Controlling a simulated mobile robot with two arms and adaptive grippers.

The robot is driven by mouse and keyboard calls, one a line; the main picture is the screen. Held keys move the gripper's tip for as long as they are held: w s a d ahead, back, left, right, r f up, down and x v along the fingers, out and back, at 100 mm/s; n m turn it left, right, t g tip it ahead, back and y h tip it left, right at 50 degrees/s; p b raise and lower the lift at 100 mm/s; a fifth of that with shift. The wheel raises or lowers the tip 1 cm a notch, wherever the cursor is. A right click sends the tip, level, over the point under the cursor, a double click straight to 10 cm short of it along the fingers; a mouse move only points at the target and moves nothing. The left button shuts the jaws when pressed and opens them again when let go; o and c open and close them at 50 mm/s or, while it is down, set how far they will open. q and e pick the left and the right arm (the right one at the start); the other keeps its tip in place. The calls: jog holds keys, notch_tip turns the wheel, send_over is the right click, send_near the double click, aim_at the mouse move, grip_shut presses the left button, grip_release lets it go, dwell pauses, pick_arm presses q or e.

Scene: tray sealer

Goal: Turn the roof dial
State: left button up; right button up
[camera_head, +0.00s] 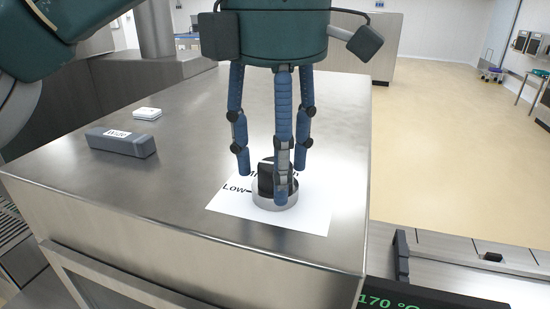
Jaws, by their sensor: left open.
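The roof dial (265,180) is a black knob in a round silvery ring. It stands on a white label sheet (314,215) on the steel roof (190,165). The word "Low" shows on the sheet to the left of the dial; other lettering behind is partly covered. My left gripper (270,175) comes down from above with its blue fingers spread around the dial. It is open. One finger stands in front of the dial and hides part of it. I cannot tell whether any finger touches the knob. My right gripper is not in view.
A grey block with lettering (121,142) and a small white block (147,113) lie on the roof to the left. A display reading 170 °C (420,299) sits below the roof's right edge. Open floor (440,140) lies to the right.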

pick_arm(q)
jog(key=c, duration=1.2)
jog(key=shift+o, duration=0.2)
jog(key=shift+m, duration=0.4)
jog(key=m, duration=0.3)
jog(key=shift+m, duration=0.3)
jog(key=m, duration=0.4)
jog(key=shift+m, duration=0.3)
jog(key=o, duration=1.2)
jog(key=shift+c, duration=0.2)
